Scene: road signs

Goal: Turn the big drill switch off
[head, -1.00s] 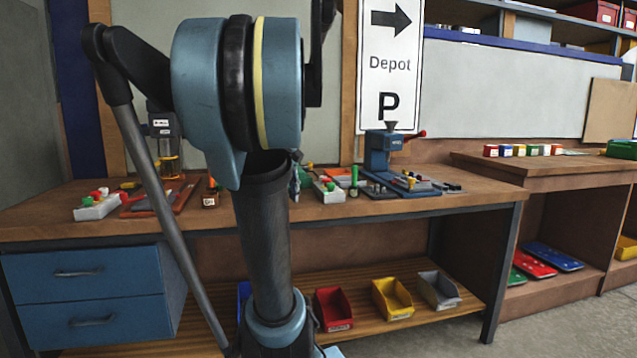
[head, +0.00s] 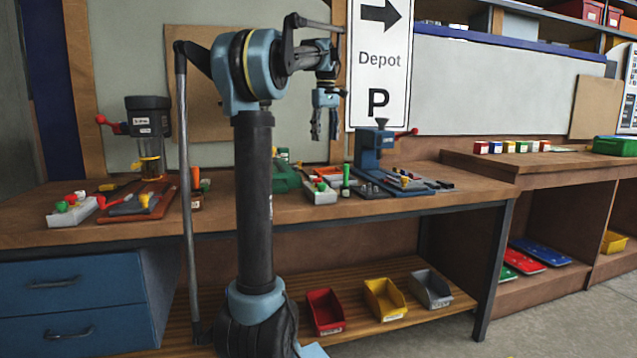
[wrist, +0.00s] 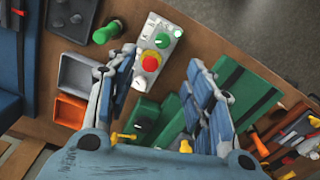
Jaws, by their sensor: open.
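A dark drill press (head: 148,120) with a red-knobbed lever stands at the left of the bench in the head view. A white switch box (head: 72,211) with red and green controls lies in front of it, to the left. A second pale switch box (head: 319,192) lies mid-bench; a pale box with a green knob and a red button on yellow (wrist: 150,62) shows in the wrist view. I cannot tell which switch belongs to the big drill. My gripper (head: 324,122) is open and empty, pointing down above the bench; its fingers (wrist: 163,62) also show in the wrist view.
A blue machine (head: 372,155) with a red-knobbed lever stands to the right of my gripper. A green cylinder (wrist: 107,32), grey trays (wrist: 78,72) and a green case (wrist: 245,88) lie around the box in the wrist view. Open air surrounds my gripper.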

